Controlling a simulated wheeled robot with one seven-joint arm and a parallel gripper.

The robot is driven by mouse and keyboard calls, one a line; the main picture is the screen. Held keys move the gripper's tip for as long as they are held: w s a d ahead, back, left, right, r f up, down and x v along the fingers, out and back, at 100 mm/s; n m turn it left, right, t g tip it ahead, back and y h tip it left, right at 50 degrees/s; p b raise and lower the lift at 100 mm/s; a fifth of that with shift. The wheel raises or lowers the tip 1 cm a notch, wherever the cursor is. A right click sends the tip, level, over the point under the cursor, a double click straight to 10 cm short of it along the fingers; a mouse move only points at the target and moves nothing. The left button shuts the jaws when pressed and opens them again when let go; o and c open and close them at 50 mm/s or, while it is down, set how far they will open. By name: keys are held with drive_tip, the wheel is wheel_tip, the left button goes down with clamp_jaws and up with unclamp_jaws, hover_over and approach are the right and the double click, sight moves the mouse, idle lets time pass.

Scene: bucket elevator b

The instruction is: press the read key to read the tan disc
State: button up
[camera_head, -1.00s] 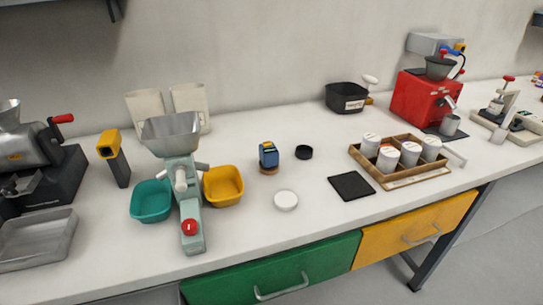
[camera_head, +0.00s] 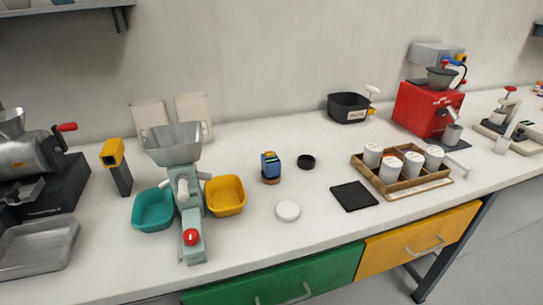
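A small blue device (camera_head: 270,163) with a dark top and a small yellow mark stands upright near the middle of the white bench. A brownish-tan round piece (camera_head: 271,181) shows at its foot; I cannot tell whether this is the tan disc itself or part of the device. The read key is too small to make out. A white round disc (camera_head: 288,211) lies in front of the device, and a black round cap (camera_head: 306,161) lies to its right. My gripper is in no view.
A green mill with a hopper (camera_head: 173,140) stands to the left between a teal bin (camera_head: 153,210) and a yellow bin (camera_head: 225,195). A black mat (camera_head: 354,196) and a wooden tray (camera_head: 419,182) of white jars lie to the right. Bench around the blue device is mostly clear.

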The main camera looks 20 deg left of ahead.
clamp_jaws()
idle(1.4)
